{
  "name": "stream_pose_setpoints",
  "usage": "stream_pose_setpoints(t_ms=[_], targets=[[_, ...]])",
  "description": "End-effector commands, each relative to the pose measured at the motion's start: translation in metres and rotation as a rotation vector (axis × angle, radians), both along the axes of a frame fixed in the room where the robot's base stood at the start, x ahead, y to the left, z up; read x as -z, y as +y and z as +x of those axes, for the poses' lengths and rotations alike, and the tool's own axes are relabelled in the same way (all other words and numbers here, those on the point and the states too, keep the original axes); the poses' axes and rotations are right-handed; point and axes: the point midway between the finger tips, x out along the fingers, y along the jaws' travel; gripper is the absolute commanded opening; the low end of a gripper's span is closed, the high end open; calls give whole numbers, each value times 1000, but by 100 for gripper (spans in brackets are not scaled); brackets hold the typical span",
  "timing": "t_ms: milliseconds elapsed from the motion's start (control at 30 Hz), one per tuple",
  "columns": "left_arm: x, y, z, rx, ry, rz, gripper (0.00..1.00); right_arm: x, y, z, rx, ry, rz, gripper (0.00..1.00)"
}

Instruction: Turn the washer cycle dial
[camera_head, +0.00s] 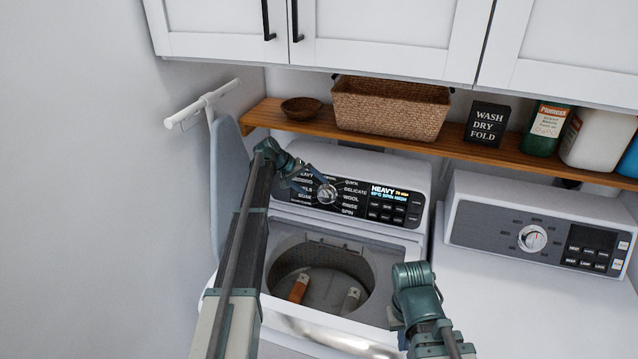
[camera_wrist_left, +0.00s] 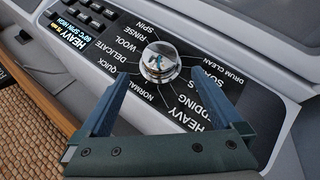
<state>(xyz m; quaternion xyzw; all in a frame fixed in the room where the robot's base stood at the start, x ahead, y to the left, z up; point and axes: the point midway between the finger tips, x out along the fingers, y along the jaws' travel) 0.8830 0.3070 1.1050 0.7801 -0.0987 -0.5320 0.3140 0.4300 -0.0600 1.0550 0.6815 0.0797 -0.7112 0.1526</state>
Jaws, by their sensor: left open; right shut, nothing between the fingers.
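The washer cycle dial (camera_head: 326,194) is a round chrome knob on the black panel of the left machine, the washer (camera_head: 290,222), with cycle names around it. In the left wrist view the dial (camera_wrist_left: 160,62) sits just beyond and between my fingertips. My left gripper (camera_head: 308,186) reaches the panel from the left; its fingers (camera_wrist_left: 166,84) are open and spread to either side of the dial, with visible gaps. The washer display (camera_head: 390,192) reads HEAVY. My right gripper (camera_head: 398,322) is low in front of the washer, away from the dial, shut and partly hidden by its wrist.
The washer lid is open; its drum (camera_head: 325,285) holds an orange item and a pale item. The dryer (camera_head: 535,230) stands at right. A wooden shelf (camera_head: 440,148) with a basket (camera_head: 390,106) and bottles runs above. An ironing board (camera_head: 228,180) leans at left.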

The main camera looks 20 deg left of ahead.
Motion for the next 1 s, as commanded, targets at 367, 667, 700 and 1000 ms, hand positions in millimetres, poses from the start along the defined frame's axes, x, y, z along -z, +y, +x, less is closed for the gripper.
stream_pose_setpoints(t_ms=[367, 667, 700, 1000], targets=[[-45, 27, -23, -1, 0, 0, 100, -45, 0, 0, 10, 0, 2, 0], [-49, 32, -27, -1, 0, 0, 100, -49, 0, 0, 12, -1, 2, 0], [-49, 32, -27, 0, 0, 0, 100, -49, 0, 0, 12, -1, 2, 0], [-49, 32, -27, 0, 0, 0, 100, -49, 0, 0, 12, -1, 2, 0]])
